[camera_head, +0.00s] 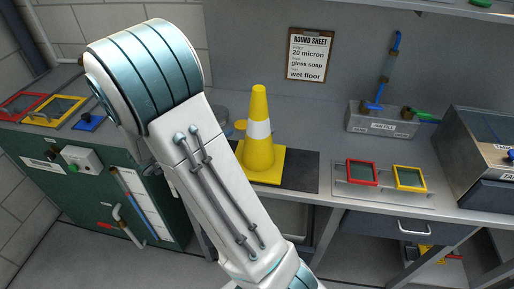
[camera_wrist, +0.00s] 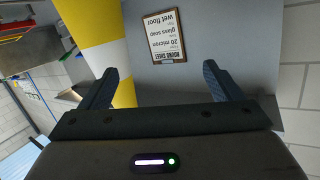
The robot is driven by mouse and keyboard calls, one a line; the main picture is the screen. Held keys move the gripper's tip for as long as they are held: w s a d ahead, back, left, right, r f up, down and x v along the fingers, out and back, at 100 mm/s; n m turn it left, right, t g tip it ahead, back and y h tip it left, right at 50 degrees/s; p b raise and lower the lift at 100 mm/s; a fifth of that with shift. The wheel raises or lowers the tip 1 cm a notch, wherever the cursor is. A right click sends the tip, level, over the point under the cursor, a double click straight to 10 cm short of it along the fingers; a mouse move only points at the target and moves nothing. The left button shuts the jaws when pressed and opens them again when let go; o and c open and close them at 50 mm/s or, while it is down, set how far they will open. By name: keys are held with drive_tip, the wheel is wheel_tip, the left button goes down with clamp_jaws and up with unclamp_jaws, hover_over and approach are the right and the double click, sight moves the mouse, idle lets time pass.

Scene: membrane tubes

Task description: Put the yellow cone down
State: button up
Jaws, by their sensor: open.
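The yellow cone (camera_head: 259,140) with a white band stands upright on its square yellow base on a dark mat (camera_head: 302,172) on the counter, in the head view. In the wrist view, which is upside down, the cone (camera_wrist: 86,22) runs from the top left towards the left finger, which covers part of it. Its tip is hidden behind my gripper there. My gripper (camera_wrist: 160,86) is open, with no object seen held in it. I cannot tell whether a finger touches the cone. In the head view the gripper is not visible.
A clipboard sheet (camera_head: 309,55) hangs on the wall behind. Right of the mat are red (camera_head: 362,173) and yellow (camera_head: 409,178) frames, a grey fill box (camera_head: 382,122) and a metal tank (camera_head: 488,150). A green cabinet (camera_head: 75,185) stands left. Some bare counter shows behind the mat.

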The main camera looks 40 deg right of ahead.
sight(249, 125)
drive_tip(key=s+d+g+h, duration=0.1)
drive_tip(key=s+d, duration=0.1)
drive_tip(key=s+d+m+g, duration=0.1)
drive_tip(key=d+g, duration=0.1)
drive_tip(key=d, duration=0.1)
drive_tip(key=s+d+f+m+g+h, duration=0.1)
drive_tip(key=s+d+g, duration=0.1)
drive_tip(key=shift+s+d+h+p, duration=0.3)
drive_tip(key=shift+s+p, duration=0.05)
drive_tip(key=shift+s+d+f+p, duration=0.15)
drive_tip(key=shift+d+p, duration=0.2)
drive_tip(key=shift+d, duration=1.2)
drive_tip(key=shift+s+d+r+p, duration=0.1)
drive_tip(key=shift+d+p, duration=0.25)
drive_tip(key=shift+d, duration=1.15)
drive_tip(key=shift+c, duration=0.4)
clamp_jaws()
